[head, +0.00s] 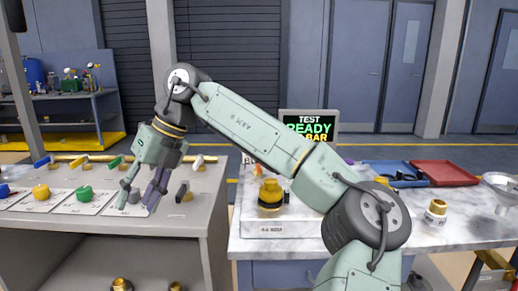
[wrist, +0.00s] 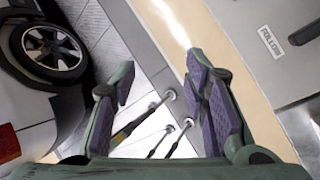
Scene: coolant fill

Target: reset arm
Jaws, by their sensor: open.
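My arm (head: 260,130) is pale green and bent, reaching up and across to the left in the head view. My gripper (head: 138,200) hangs pointing down in front of the left grey bench, over or near its labelled cards. In the wrist view my gripper (wrist: 160,75) has its two purple-padded fingers spread apart. Nothing is held between them. Behind the gap I see pale floor tiles and several thin rods with round grey ends.
The grey bench (head: 150,222) holds a yellow cap (head: 41,192), a green cap (head: 84,193) and several coloured handles. The wrist view shows a car wheel (wrist: 50,52).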

